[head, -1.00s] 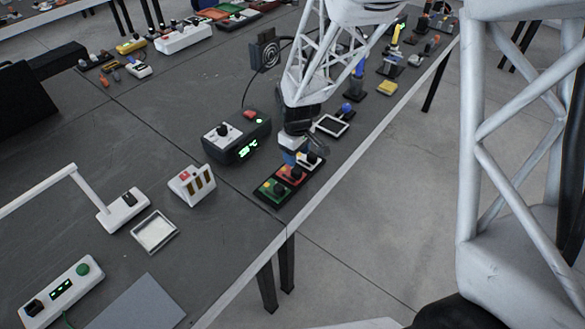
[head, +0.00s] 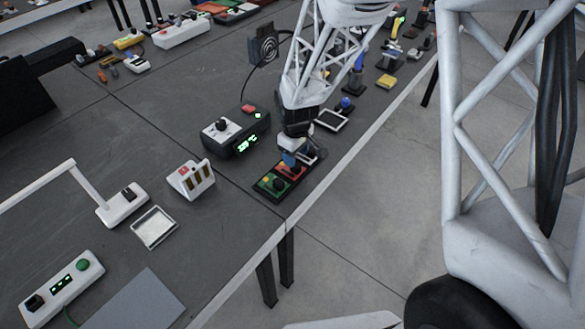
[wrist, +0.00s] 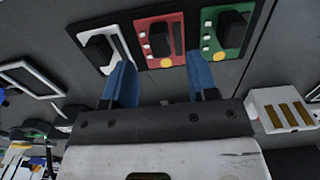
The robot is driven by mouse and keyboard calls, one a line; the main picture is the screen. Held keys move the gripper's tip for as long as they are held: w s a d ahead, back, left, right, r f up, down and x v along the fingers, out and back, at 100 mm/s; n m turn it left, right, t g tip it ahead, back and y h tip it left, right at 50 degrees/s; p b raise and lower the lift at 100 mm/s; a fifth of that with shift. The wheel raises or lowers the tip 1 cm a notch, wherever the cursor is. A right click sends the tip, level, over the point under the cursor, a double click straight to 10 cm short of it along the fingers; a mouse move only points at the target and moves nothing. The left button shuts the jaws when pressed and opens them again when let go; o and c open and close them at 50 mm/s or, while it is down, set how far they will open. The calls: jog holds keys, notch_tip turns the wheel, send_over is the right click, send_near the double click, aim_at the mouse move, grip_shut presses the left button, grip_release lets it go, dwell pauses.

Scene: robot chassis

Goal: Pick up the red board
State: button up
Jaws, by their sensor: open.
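The red board (wrist: 160,38) is a small panel with a black block, white buttons and a yellow round button. It sits in a dark-edged row between a white board (wrist: 103,45) and a green board (wrist: 228,28). In the head view the red board (head: 291,172) is partly hidden by my gripper (head: 289,160). My gripper (wrist: 160,62) is open and empty, its two blue fingers pointing at the row. In the wrist view the fingertips appear on either side of the red board's lower edge; I cannot tell whether they touch anything.
A dark box with a green display (head: 236,136) stands left of the row. A white-framed tray (head: 331,119) lies behind it. A white block with yellow slots (head: 191,180) stands to the left. The table's front edge (head: 300,212) runs close to the row.

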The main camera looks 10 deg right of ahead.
jog(key=shift+a+f, duration=0.1)
jog(key=shift+f, duration=2.5)
jog(key=shift+c, duration=0.4)
grip_shut()
